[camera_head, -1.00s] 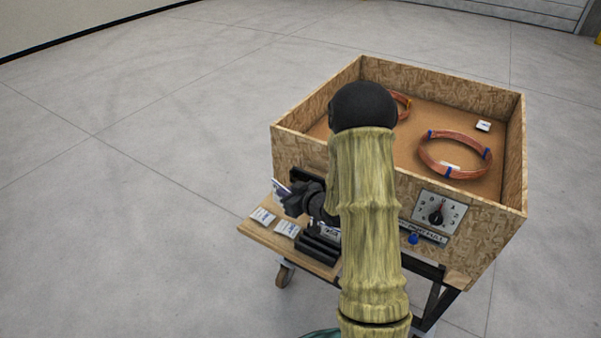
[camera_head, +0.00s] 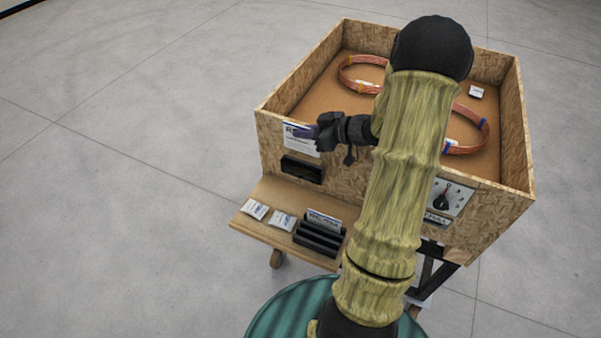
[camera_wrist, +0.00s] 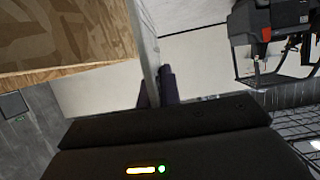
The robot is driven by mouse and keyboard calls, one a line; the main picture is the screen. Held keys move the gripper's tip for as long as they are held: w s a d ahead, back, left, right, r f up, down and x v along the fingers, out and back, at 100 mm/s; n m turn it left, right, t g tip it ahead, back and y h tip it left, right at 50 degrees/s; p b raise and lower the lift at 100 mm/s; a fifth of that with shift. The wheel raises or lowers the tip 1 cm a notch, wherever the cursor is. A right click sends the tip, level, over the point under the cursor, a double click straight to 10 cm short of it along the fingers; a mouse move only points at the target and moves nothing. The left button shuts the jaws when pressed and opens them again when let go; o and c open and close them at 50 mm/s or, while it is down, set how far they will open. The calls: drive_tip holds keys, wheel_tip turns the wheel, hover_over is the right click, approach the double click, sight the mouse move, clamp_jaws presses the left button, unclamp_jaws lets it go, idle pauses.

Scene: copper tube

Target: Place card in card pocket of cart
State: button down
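A white card (camera_head: 301,145) with a dark blue band and lettering is upright in front of the left part of the cart's (camera_head: 385,190) front wall. My gripper (camera_head: 309,132) is shut on its upper part, and the card hangs down from the fingers. In the wrist view the card (camera_wrist: 148,40) appears nearly edge-on between the two dark fingertips (camera_wrist: 156,92). The black card pocket (camera_head: 302,170) is on the front wall, just below the card's lower edge, and looks empty. Whether the card touches the wall is unclear.
A wooden shelf (camera_head: 262,228) juts out below, with two white packets (camera_head: 283,221) and a black slotted holder (camera_head: 318,238) with a card in it. Copper coils (camera_head: 352,86) lie inside the cart. A dial (camera_head: 445,197) is on the front wall. Clear floor lies left.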

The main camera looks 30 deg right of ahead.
sight(303, 148)
wheel_tip(303, 148, down, 6)
drive_tip(key=shift+r, duration=0.1)
drive_tip(key=shift+a, duration=0.1)
idle(0.3)
drive_tip(key=shift+f+p, duration=0.45)
drive_tip(key=shift+f, duration=1.65)
drive_tip(key=shift+f, duration=0.15)
drive_tip(key=c, duration=1.6)
unclamp_jaws()
